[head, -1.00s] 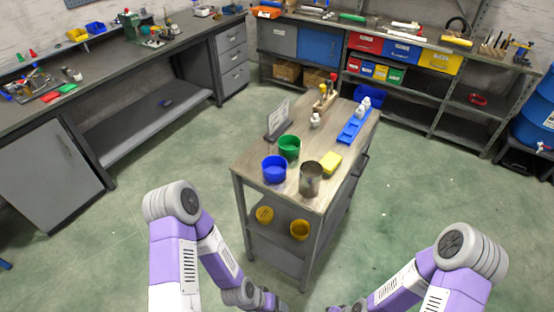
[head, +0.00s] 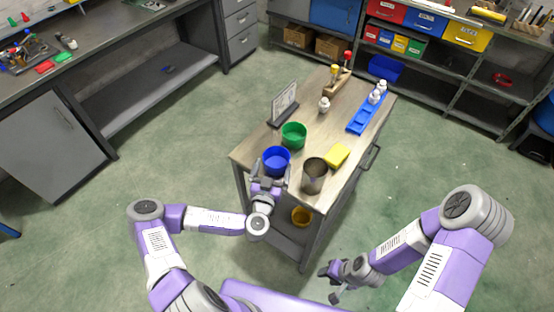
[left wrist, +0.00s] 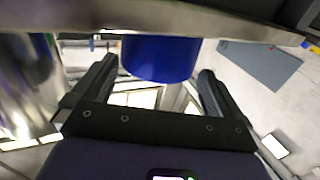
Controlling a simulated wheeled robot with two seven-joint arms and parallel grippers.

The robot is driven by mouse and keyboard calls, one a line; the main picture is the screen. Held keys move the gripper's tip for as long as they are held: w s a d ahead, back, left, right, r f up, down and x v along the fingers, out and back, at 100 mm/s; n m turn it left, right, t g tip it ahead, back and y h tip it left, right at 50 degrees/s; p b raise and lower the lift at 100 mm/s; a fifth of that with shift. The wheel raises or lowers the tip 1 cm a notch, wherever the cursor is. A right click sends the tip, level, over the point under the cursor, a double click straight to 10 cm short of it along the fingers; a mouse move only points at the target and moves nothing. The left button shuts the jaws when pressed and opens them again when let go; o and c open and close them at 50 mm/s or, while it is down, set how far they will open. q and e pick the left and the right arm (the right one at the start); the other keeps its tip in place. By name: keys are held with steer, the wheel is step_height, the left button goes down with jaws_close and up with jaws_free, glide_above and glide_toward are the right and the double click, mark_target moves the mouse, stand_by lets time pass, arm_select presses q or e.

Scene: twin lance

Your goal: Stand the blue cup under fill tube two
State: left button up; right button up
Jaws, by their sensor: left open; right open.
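The blue cup (head: 276,162) stands upright on the near left end of the wooden cart top (head: 318,133). My left gripper (head: 270,178) is open at the near side of the cup. In the left wrist view the blue cup (left wrist: 160,57) lies ahead, between the lines of the two open fingers (left wrist: 156,78); I cannot tell whether they touch it. My right gripper (head: 335,283) is open and empty, low over the floor to the right of the cart. I cannot make out any fill tube.
A green cup (head: 294,135) stands just behind the blue cup. A sign (head: 285,103), a small white bottle (head: 324,104) and a blue tray (head: 366,114) are further back.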

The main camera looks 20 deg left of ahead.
mark_target(279, 148)
arm_select(q)
steer(key=w, duration=0.4)
steer(key=shift+w+f, duration=0.15)
steer(key=shift+f, duration=0.15)
steer(key=shift+w+r, duration=0.15)
steer(key=shift+w, duration=0.25)
steer(key=c, duration=0.7)
step_height(279, 148, up, 10)
steer(key=p, duration=0.2)
steer(key=shift+c, duration=0.2)
steer(key=s+a+f+h, duration=0.1)
steer(key=s+f, duration=0.3)
steer(key=s, duration=0.3)
steer(key=shift+s+a+f+m, duration=0.25)
steer(key=shift+s+f+m, duration=0.05)
steer(key=shift+s, duration=0.05)
